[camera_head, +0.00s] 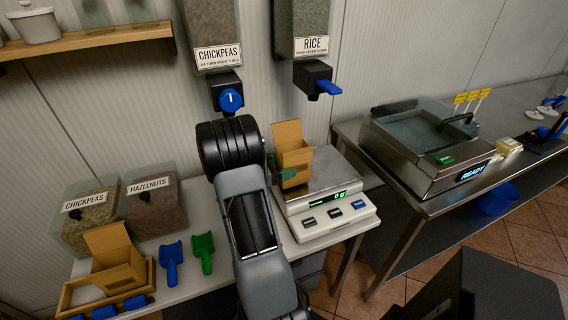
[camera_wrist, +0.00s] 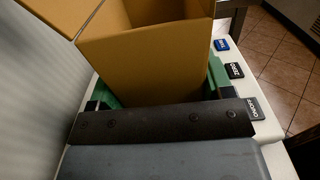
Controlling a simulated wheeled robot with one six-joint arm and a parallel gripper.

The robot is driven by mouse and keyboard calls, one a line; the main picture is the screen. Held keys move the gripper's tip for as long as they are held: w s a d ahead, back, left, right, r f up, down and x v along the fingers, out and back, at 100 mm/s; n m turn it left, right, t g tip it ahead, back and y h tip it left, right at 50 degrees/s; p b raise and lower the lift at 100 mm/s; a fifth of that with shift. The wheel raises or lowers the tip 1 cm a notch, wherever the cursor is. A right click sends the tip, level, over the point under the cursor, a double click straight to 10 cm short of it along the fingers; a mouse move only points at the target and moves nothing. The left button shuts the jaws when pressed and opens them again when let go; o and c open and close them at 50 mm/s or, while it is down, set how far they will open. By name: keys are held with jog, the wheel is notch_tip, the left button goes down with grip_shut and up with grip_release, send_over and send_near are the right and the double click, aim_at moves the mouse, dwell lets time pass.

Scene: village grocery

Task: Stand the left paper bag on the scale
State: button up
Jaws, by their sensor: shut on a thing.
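A brown open-topped paper bag (camera_head: 294,157) is upright in my gripper (camera_head: 287,175), above the left part of the scale plate. The wrist view shows the bag (camera_wrist: 150,62) between the two green finger pads, open side up. The scale (camera_head: 326,203) stands on the counter, its green display seeming to read zero. I cannot tell whether the bag's base touches the plate; my arm and the bag hide that part. A second brown paper bag (camera_head: 116,262) stands in a wooden tray (camera_head: 67,298) at the left.
Chickpeas (camera_head: 88,215) and hazelnuts (camera_head: 151,207) bins stand behind the tray. A blue scoop (camera_head: 172,262) and a green scoop (camera_head: 203,251) lie beside it. The chickpeas (camera_head: 216,54) and rice (camera_head: 311,46) dispensers hang above. The scale plate's right part is clear.

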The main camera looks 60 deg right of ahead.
jog(key=shift+f, duration=0.7)
dwell(0.4)
jog(key=o, duration=0.9)
jog(key=b+v, duration=0.1)
jog(key=v, duration=1.1)
